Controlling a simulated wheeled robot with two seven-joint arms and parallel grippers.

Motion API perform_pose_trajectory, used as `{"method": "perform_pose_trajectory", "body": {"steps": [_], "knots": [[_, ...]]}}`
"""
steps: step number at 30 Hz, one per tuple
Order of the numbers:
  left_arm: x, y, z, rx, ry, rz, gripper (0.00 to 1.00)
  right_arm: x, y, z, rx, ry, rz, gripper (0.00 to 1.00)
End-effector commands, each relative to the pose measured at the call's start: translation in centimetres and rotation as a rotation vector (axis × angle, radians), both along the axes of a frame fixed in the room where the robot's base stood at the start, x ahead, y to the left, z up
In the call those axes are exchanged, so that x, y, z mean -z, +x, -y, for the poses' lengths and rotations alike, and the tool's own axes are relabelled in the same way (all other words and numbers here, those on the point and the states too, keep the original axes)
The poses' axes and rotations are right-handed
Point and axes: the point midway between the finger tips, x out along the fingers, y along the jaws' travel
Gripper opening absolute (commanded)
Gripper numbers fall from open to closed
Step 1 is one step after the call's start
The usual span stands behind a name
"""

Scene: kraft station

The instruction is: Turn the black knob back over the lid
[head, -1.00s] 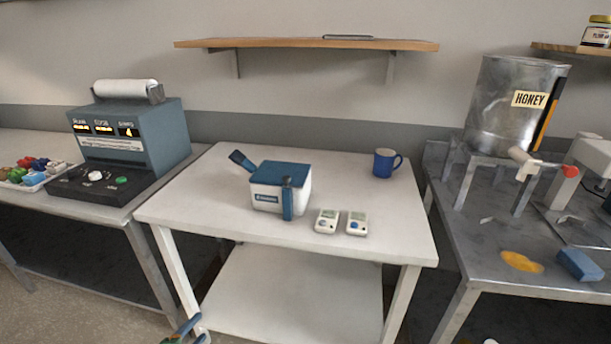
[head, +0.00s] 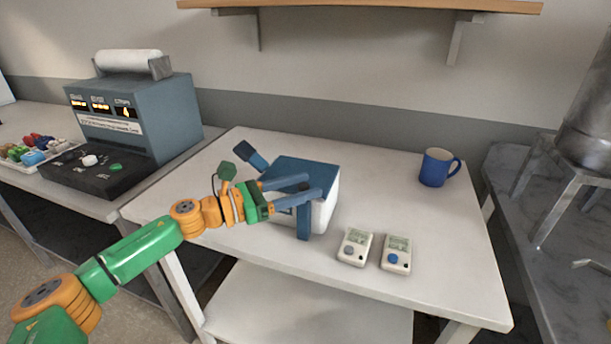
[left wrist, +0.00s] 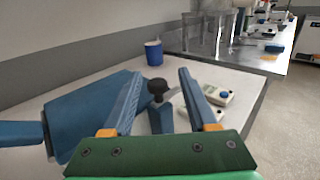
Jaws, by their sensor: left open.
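A white box (head: 325,212) with a blue lid (head: 312,166) stands on the white table. The blue lid fills the left of the left wrist view (left wrist: 75,112). A blue bar (head: 304,225) hangs down at the box's near corner. The black knob (left wrist: 158,87) shows in the left wrist view beside the lid, between my open fingers, with a gap on each side. In the head view my fingers mostly hide it. My left gripper (head: 312,186) is open at the box's front. My right gripper is out of view.
A blue flap (head: 250,155) sticks out at the box's far left. Two small white timers (head: 374,250) lie right of the box. A blue mug (head: 437,167) stands at the back right. A grey-blue machine (head: 140,115) stands on the left bench.

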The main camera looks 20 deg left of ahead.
Motion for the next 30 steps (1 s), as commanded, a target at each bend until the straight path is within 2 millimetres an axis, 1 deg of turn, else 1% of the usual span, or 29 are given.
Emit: {"method": "perform_pose_trajectory", "body": {"steps": [2,8,9,11,12,14,15,23,30], "knots": [[-0.1,0.3,0.4,0.001,0.000,0.000,0.58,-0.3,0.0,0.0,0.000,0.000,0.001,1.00],[0.1,0.4,0.4,-0.001,-0.001,-0.001,0.58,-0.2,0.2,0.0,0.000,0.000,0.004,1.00],[0.1,0.4,0.4,-0.001,-0.001,-0.001,0.53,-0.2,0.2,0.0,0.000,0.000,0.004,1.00],[0.1,0.4,0.4,-0.002,-0.001,-0.001,0.37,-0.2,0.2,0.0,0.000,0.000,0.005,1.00],[0.1,0.4,0.4,-0.002,-0.001,-0.001,0.26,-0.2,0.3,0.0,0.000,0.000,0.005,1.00],[0.1,0.4,0.4,-0.001,-0.001,-0.001,0.10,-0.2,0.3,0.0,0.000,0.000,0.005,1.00],[0.1,0.4,0.4,-0.001,-0.001,-0.001,0.00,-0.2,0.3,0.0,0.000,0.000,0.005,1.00],[0.1,0.4,0.5,-0.011,-0.001,-0.003,0.00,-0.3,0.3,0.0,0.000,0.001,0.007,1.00],[-0.1,0.3,0.5,-0.103,-0.002,-0.005,0.00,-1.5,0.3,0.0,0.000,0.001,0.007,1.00]]}}
